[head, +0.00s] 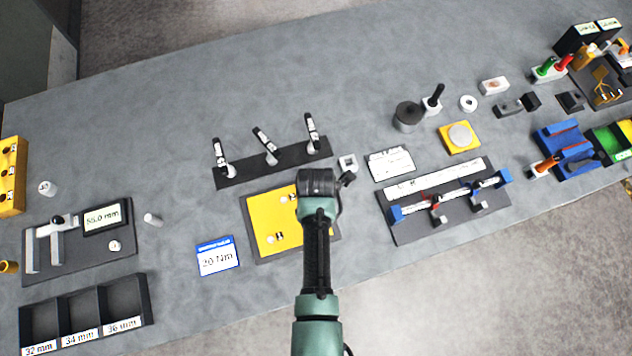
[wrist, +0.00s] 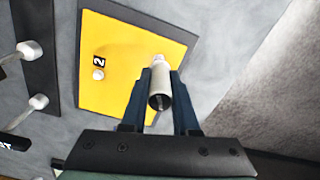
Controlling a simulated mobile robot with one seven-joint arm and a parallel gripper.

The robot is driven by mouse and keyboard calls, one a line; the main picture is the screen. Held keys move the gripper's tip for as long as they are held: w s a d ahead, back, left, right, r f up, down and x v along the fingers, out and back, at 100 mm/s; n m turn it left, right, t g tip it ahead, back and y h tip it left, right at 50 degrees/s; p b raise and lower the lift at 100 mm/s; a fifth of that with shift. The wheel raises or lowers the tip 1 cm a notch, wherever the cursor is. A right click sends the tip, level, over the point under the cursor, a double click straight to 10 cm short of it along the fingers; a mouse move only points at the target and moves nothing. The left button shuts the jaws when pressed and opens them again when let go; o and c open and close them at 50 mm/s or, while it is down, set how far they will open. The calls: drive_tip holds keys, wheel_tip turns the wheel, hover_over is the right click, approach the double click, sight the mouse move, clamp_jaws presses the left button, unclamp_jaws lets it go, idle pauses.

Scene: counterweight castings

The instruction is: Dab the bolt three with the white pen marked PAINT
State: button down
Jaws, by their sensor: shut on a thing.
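A yellow plate (head: 262,210) lies on the bench on a dark base, and it fills the middle of the wrist view (wrist: 125,40). Small bolts with black number tags sit on it; a bolt (wrist: 98,75) beside the tag "2" shows in the wrist view. Bolt three is not visible, hidden by my gripper and what it holds. My gripper (head: 318,185) is over the plate's right part. In the wrist view its fingers (wrist: 160,95) are shut on a white cylindrical pen (wrist: 160,88), its far end pointing at the plate. No lettering is readable on it; contact is unclear.
A small white block (head: 347,163) and a white card (head: 390,163) are to the right. A "20 Nm" card (head: 217,258) lies left, and a clamp fixture (head: 450,222) stands right.

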wheel_tip(320, 180, up, 2)
drive_tip(key=shift+r+p, duration=0.1)
drive_tip(key=shift+p, duration=0.7)
drive_tip(key=shift+w+r, duration=0.1)
drive_tip(key=shift+r, duration=1.7)
